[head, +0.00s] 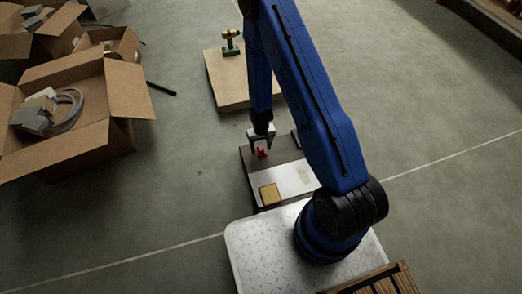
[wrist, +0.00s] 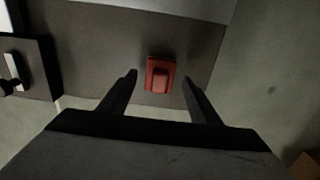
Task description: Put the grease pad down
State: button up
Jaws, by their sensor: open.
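A small red piece with a raised block on top, possibly the grease pad, lies flat on the dark grey part of a low board (head: 285,180). The red piece (wrist: 160,74) shows in the wrist view just beyond the fingertips, between their lines. In the head view the red piece (head: 261,153) sits right under my gripper (head: 262,143). My gripper (wrist: 160,80) is open, with a finger apart from the red piece on each side. A yellow square with a reddish rim (head: 270,194) lies on the board's near edge; I cannot tell which is the grease pad.
A pale wooden board (head: 228,88) with a green and yellow tool (head: 231,42) stands farther back. Open cardboard boxes (head: 75,115) with grey parts stand on the left. A dark block (wrist: 28,68) is at the wrist view's left.

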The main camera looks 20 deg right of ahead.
notch_tip(320, 180, up, 9)
notch_tip(320, 180, up, 19)
jog(key=t, duration=0.1)
send_over(261, 149)
jog(key=d, duration=0.2)
jog(key=s+d+r+t, duration=0.15)
jog(key=s+r, duration=0.25)
jog(key=r, duration=1.1)
jog(key=s+d+r+t, duration=0.1)
jog(key=s+r, duration=0.8)
jog(key=s, duration=0.3)
jog(key=s+d+r+t, duration=0.1)
jog(key=s+d+r, duration=0.1)
jog(key=s+r, duration=0.7)
jog(key=s, duration=0.3)
jog(key=shift+s+d, duration=0.2)
jog(key=shift+d, duration=0.1)
jog(key=shift+r, duration=0.1)
